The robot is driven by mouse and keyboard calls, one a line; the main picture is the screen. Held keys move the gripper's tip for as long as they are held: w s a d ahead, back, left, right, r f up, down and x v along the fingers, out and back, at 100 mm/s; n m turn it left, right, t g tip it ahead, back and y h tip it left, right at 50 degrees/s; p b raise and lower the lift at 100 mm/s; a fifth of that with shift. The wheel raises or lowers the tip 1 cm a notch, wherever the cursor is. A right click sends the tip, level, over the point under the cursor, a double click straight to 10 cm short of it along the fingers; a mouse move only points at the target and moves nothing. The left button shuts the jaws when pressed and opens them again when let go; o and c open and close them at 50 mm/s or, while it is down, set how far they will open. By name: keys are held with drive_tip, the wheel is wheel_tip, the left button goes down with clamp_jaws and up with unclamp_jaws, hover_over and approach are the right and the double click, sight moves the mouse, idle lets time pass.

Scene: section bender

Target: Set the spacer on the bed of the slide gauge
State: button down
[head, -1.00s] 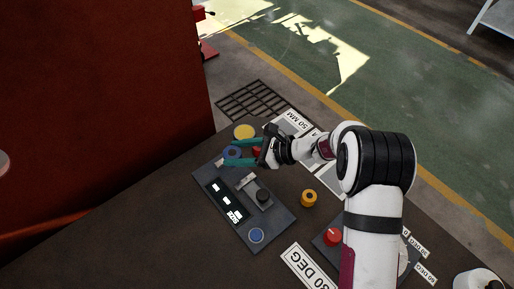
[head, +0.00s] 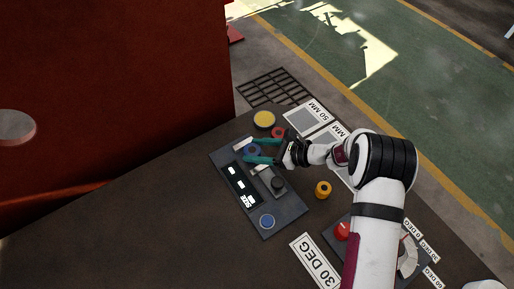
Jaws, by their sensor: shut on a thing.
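The slide gauge (head: 221,163) is a dark plate on the brown table, with a lit display, pale jaw pieces, a black knob and a blue button. The fingers cover part of the ring and of the gauge's bed. I cannot tell whether the spacer touches the bed.
A red ring (head: 278,132) and a yellow disc (head: 264,119) lie just beyond the gripper. An orange ring (head: 323,189) lies right of the gauge. A dial panel with a red knob (head: 342,230) and a "30 DEG" card (head: 316,262) are nearer. The table's left is clear.

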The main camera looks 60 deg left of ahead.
drive_tip(key=shift+f, duration=0.4)
drive_tip(key=shift+c, duration=0.3)
unclamp_jaws()
drive_tip(key=shift+f, duration=0.1)
drive_tip(key=v, duration=1.6)
drive_tip(key=s+d+r+n+t+h, duration=0.2)
drive_tip(key=d+r+n, duration=0.1)
drive_tip(key=d+r, duration=0.6)
drive_tip(key=s+d+r+n+t+h, duration=0.1)
drive_tip(key=s+d+h, duration=0.1)
drive_tip(key=s+d, duration=0.2)
drive_tip(key=s+d+r+t+h, duration=0.1)
drive_tip(key=s+d, duration=0.4)
drive_tip(key=d, duration=0.6)
drive_tip(key=s+d+r+n+t+h, duration=0.1)
drive_tip(key=s+d+r+t+h, duration=0.1)
drive_tip(key=d, duration=0.5)
drive_tip(key=s+t+h, duration=0.1)
drive_tip(key=s, duration=0.1)
drive_tip(key=shift+s+d+n+h, duration=0.3)
drive_tip(key=shift+d+h, duration=0.1)
